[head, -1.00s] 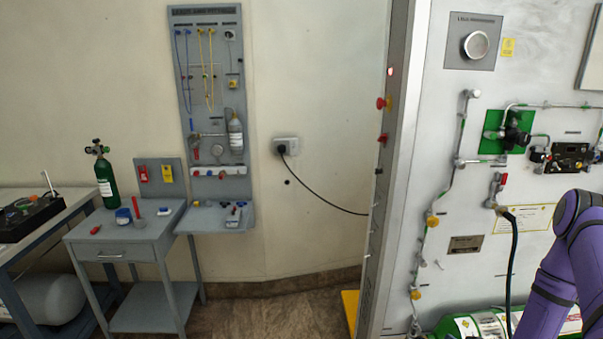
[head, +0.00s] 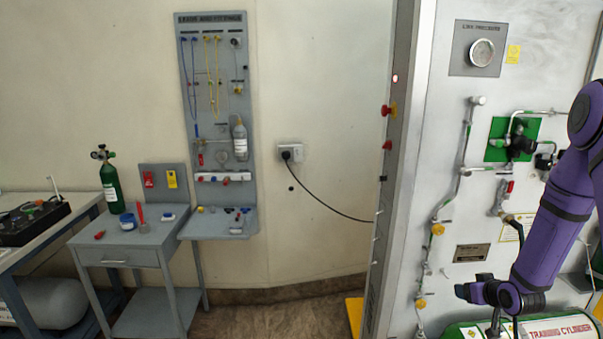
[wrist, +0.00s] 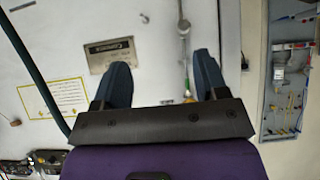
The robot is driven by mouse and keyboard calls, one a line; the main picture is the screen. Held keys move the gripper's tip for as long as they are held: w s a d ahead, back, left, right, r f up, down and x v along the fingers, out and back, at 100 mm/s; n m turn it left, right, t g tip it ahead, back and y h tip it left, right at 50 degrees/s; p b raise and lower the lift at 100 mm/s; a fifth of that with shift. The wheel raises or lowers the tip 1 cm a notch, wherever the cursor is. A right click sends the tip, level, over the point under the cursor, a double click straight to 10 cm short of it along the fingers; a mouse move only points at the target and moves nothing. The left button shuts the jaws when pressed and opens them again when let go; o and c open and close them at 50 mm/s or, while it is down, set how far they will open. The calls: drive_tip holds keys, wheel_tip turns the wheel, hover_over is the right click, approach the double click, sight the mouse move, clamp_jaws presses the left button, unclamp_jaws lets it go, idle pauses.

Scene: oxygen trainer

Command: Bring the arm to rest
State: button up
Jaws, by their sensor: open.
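My purple arm (head: 552,235) hangs down at the right of the head view, in front of the light grey trainer panel (head: 455,210). My gripper (head: 466,291) points left there, low and above the green training cylinder (head: 560,330). In the wrist view my gripper (wrist: 160,76) has its two dark fingers spread apart with nothing between them. Behind the fingers is the panel with a small nameplate (wrist: 110,54). Whether the arm still moves at this moment cannot be told.
Pipes with yellow knobs (head: 437,230) and a black hose (wrist: 36,65) run on the panel near my gripper. A grey side table (head: 130,245) with a green bottle (head: 113,190) and a tool board (head: 215,110) stand left. The floor between is clear.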

drive_tip(key=s+a+r+g+h, duration=0.1)
drive_tip(key=s+a+r, duration=0.2)
drive_tip(key=r, duration=0.6)
drive_tip(key=s+a+r+g+h, duration=0.1)
drive_tip(key=s+a+r, duration=0.1)
drive_tip(key=r, duration=0.7)
drive_tip(key=s+a+r+g+h, duration=0.1)
drive_tip(key=s+a+r, duration=0.2)
drive_tip(key=r, duration=0.6)
drive_tip(key=s+a+r, duration=0.3)
drive_tip(key=s+r, duration=0.1)
drive_tip(key=s, duration=0.4)
drive_tip(key=s+a+r+g+y, duration=0.1)
drive_tip(key=s+a+r, duration=0.2)
drive_tip(key=s, duration=0.6)
drive_tip(key=s+a+r+g+y, duration=0.1)
drive_tip(key=s+a+r, duration=0.2)
drive_tip(key=s+r, duration=0.2)
drive_tip(key=s, duration=0.3)
drive_tip(key=shift+s+a+r+m, duration=0.15)
drive_tip(key=shift+s+a+m, duration=0.1)
drive_tip(key=shift+a+m, duration=0.15)
